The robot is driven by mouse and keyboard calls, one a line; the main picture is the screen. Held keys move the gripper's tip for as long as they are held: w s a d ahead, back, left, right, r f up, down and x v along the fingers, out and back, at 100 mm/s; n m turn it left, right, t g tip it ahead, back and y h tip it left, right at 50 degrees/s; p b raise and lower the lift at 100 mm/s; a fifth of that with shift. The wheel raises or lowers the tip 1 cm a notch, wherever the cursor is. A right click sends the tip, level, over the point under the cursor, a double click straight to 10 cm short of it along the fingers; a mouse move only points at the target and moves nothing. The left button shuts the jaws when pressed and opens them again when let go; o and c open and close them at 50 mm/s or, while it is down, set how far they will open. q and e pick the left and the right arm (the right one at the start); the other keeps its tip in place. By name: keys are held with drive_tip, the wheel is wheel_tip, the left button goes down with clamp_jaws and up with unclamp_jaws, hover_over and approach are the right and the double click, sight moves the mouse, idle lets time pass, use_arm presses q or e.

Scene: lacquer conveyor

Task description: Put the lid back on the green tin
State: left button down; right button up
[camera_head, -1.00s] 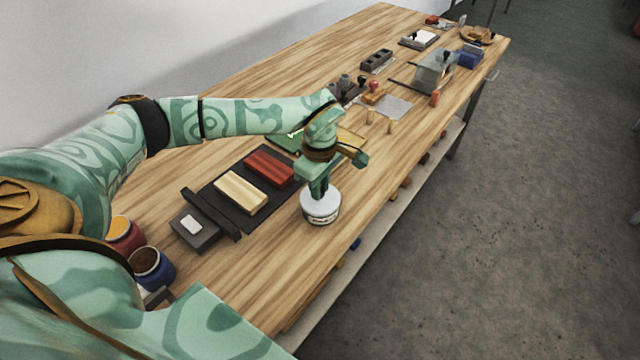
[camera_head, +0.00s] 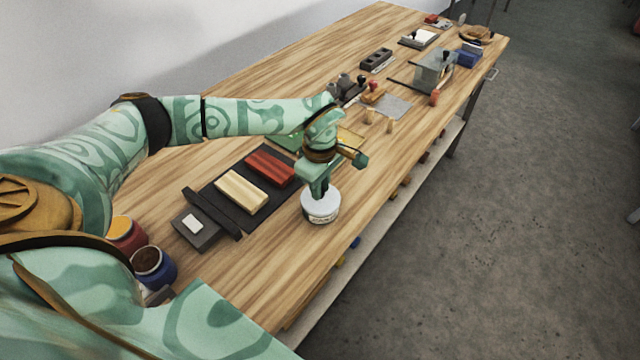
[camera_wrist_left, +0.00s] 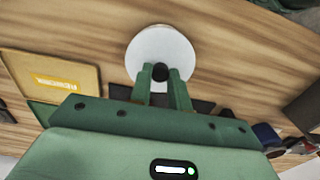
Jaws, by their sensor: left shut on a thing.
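My left gripper (camera_head: 320,192) points down and is shut on the black knob (camera_wrist_left: 160,72) on top of a white round lidded jar (camera_head: 321,208). The jar has a dark-printed label and appears to stand on the table near its front edge. Its round white top (camera_wrist_left: 160,48) shows in the left wrist view. A green tin (camera_head: 288,142) lies flat behind my left wrist, partly hidden by it. A gold panel with a yellow label (camera_wrist_left: 58,82) lies beside a green part in the left wrist view; I cannot tell if it is the lid. My right gripper is not in view.
A dark mat (camera_head: 222,194) left of the jar holds a red block (camera_head: 269,168) and a cream block (camera_head: 241,191). Two small pots (camera_head: 152,266) stand at the near left. Stamps and a clear box (camera_head: 434,68) stand farther back.

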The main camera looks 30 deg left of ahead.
use_arm(q)
drive_tip(key=c, duration=0.7)
unclamp_jaws()
drive_tip(key=shift+c, duration=0.2)
wheel_tip(320, 180, up, 7)
drive_tip(key=p, duration=0.6)
clamp_jaws()
idle(1.0)
